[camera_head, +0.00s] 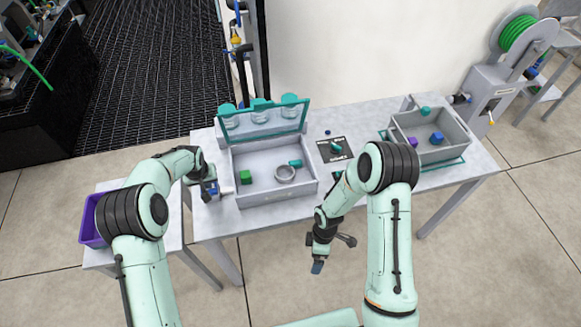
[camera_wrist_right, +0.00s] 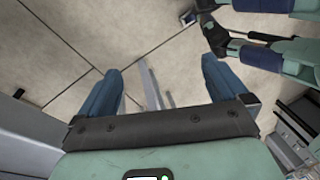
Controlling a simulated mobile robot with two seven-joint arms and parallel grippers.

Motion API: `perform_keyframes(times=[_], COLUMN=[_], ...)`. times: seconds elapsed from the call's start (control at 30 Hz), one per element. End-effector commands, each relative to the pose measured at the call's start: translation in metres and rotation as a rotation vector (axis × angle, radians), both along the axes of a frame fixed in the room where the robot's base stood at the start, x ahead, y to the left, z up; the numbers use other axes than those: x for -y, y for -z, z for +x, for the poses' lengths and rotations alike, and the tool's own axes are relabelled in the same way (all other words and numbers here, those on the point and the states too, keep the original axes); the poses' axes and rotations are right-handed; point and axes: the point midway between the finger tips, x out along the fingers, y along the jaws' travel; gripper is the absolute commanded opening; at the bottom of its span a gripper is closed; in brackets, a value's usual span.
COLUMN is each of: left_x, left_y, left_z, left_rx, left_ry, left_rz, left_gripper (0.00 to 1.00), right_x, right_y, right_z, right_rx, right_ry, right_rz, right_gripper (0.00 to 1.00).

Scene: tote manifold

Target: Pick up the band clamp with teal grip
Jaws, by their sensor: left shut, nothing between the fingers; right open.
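The band clamp (camera_head: 285,174) is a grey ring with a teal grip (camera_head: 295,163) beside its upper right. It lies inside the open grey case (camera_head: 277,197) on the table, right of a green cube (camera_head: 245,177). My left gripper (camera_head: 212,190) is shut and empty, just outside the case's left wall. My right gripper (camera_head: 331,253) is open and empty, in front of the table's near edge, lower right of the case.
The case's raised lid (camera_head: 262,123) stands at its back. A black mat (camera_head: 327,146) holding a teal item lies right of it. A grey bin (camera_head: 432,128) with several coloured pieces stands farther right. A purple bin (camera_head: 90,221) sits on the left side table.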

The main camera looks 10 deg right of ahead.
Motion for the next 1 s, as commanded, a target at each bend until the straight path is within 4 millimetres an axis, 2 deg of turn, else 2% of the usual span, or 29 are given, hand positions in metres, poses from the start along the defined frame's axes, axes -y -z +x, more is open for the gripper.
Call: perform_keyframes(times=[0.03, 0.1, 0.27, 0.3, 0.4, 0.47, 0.5, 0.6, 0.73, 0.87, 1.0], left_x=[0.000, 0.000, 0.000, 0.000, 0.000, 0.000, 0.000, 0.000, 0.000, 0.000, 0.000], left_y=[0.001, 0.001, 0.001, 0.001, 0.001, 0.001, 0.001, 0.001, 0.001, 0.001, 0.001], left_z=[0.000, 0.000, 0.000, 0.000, 0.000, 0.000, 0.000, 0.000, 0.000, 0.000, 0.000], left_rx=[-0.001, -0.001, -0.001, -0.001, -0.001, -0.001, -0.001, -0.001, -0.001, -0.001, -0.001], left_ry=[0.000, 0.000, 0.000, 0.000, 0.000, 0.000, 0.000, 0.000, 0.000, 0.000, 0.000], left_rz=[0.001, 0.001, 0.001, 0.001, 0.001, 0.001, 0.001, 0.001, 0.001, 0.001, 0.001], left_gripper=[0.00, 0.00, 0.00, 0.00, 0.00, 0.00, 0.00, 0.00, 0.00, 0.00, 0.00], right_x=[0.007, 0.020, 0.049, 0.045, 0.040, 0.036, 0.028, -0.012, -0.043, -0.053, -0.051], right_y=[-0.011, -0.028, -0.078, -0.095, -0.141, -0.168, -0.179, -0.188, -0.203, -0.201, -0.177], right_z=[0.015, 0.031, 0.071, 0.097, 0.141, 0.162, 0.175, 0.215, 0.242, 0.253, 0.259], right_rx=[0.018, 0.021, -0.016, 0.009, 0.024, 0.022, 0.042, 0.204, 0.326, 0.370, 0.370], right_ry=[-0.154, -0.380, -0.870, -0.984, -1.241, -1.371, -1.432, -1.481, -1.518, -1.530, -1.530], right_rz=[-0.020, -0.051, -0.137, -0.157, -0.212, -0.246, -0.257, -0.249, -0.246, -0.244, -0.242], right_gripper=[1.00, 1.00, 1.00, 1.00, 1.00, 1.00, 1.00, 1.00, 1.00, 1.00, 1.00])
